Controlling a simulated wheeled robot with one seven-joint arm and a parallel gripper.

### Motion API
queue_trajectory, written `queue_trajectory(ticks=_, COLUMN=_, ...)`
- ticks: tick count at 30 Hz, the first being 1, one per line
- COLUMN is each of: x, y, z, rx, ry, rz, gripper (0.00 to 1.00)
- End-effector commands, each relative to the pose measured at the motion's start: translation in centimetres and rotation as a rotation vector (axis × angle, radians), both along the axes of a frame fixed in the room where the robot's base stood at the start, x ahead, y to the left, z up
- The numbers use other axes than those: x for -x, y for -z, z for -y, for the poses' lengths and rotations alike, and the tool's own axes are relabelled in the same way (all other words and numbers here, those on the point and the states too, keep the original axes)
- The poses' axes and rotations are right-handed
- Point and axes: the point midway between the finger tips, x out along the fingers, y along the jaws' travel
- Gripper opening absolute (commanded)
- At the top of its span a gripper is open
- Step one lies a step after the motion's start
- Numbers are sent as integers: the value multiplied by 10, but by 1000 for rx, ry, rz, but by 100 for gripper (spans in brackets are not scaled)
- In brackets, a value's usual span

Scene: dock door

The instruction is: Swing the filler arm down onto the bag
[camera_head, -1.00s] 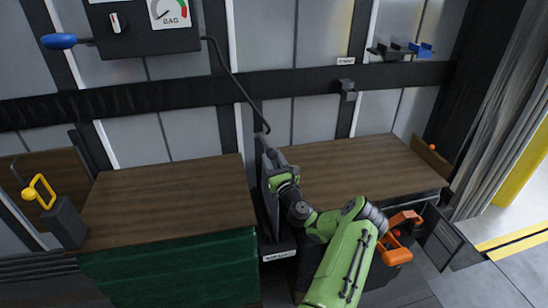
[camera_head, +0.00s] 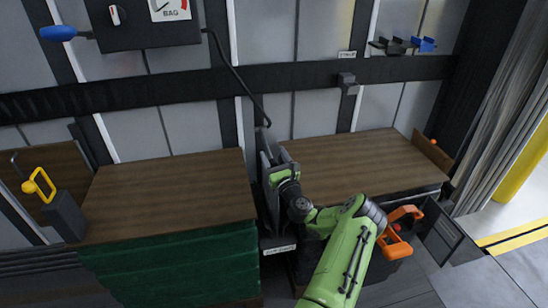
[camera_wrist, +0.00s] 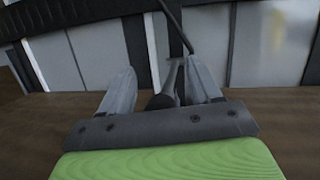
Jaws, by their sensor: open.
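A thin black bent hose or rod (camera_head: 236,84) runs from the gauge panel down to the gap between two wooden-topped loads. I cannot tell whether it is the filler arm. A flat grey upright piece (camera_head: 265,182), perhaps the bag, stands in that gap, partly hidden by my wrist. My gripper (camera_head: 273,158) is at the top of the gap, close to the lower end of the black line. In the wrist view, its two grey fingers (camera_wrist: 162,80) stand apart. A slim grey piece (camera_wrist: 172,76) and a dark rounded part (camera_wrist: 160,102) show between them; contact is unclear.
The left load (camera_head: 165,195) and right load (camera_head: 355,165) flank the gap. The gauge panel (camera_head: 145,27) has a blue-knobbed lever (camera_head: 58,33). A yellow handle (camera_head: 38,185) is at left. An orange handle (camera_head: 400,230) is by my arm. Open floor (camera_head: 515,262) lies right.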

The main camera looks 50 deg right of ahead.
Motion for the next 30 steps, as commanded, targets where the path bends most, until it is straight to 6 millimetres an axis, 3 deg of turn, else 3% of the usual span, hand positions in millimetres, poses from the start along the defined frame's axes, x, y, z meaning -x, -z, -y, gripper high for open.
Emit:
queue_trajectory(ticks=5, x=9, y=3, z=-5, rx=-3, ry=-2, rz=0, gripper=63)
queue_trajectory(ticks=15, x=87, y=26, z=-49, rx=-14, ry=6, rz=4, gripper=63)
queue_trajectory(ticks=21, x=122, y=36, z=-71, rx=-5, ry=3, rz=2, gripper=63)
queue_trajectory(ticks=30, x=131, y=40, z=-79, rx=1, ry=0, rz=1, gripper=63)
